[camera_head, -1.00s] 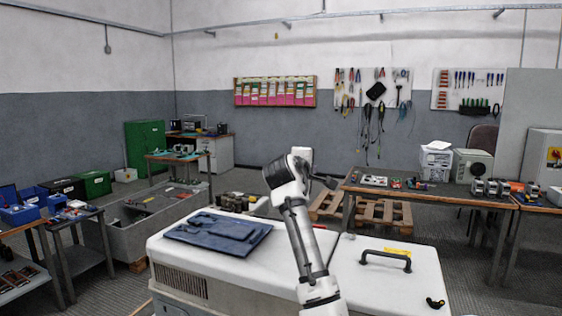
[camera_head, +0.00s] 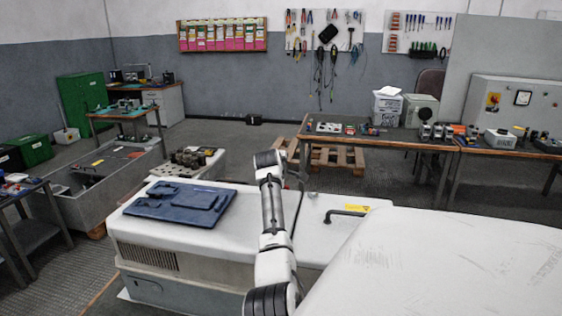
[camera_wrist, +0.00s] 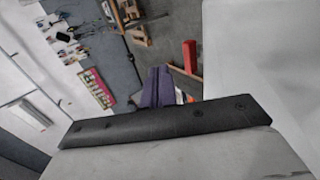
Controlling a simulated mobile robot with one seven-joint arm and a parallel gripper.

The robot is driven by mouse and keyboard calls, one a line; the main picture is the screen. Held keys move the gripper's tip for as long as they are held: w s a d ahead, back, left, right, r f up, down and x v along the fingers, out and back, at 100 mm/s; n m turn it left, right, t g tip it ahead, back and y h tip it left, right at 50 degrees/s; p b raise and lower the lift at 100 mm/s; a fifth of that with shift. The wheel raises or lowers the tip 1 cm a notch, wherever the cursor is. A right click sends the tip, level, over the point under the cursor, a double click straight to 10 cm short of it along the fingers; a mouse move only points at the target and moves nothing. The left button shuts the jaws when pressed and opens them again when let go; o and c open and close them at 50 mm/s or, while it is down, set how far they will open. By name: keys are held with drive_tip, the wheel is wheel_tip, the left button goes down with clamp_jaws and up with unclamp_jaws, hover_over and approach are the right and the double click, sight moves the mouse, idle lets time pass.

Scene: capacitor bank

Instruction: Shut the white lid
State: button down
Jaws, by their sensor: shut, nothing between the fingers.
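A large white panel, which looks like the white lid (camera_head: 450,265), fills the lower right of the head view. It stands in front of the white cabinet top and overlaps the black bar handle (camera_head: 345,212). Its hinge and the angle it stands at cannot be made out. A plain pale surface, probably the same lid, fills the right of the wrist view (camera_wrist: 265,55). My gripper (camera_wrist: 158,72) is shut and empty in the wrist view, left of that surface; contact is not visible. In the head view my arm rises left of the lid, and the gripper cannot be made out.
A grey open-topped trough (camera_head: 110,180) stands at the left. Bare floor shows between.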

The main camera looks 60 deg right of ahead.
drive_tip(key=shift+w+d+f, duration=0.1)
drive_tip(key=shift+f, duration=0.35)
drive_tip(key=shift+r, duration=0.1)
drive_tip(key=b+v, duration=0.5)
drive_tip(key=v, duration=0.8)
drive_tip(key=shift+r, duration=0.4)
drive_tip(key=shift+a+f, duration=0.1)
drive_tip(key=shift+a, duration=0.15)
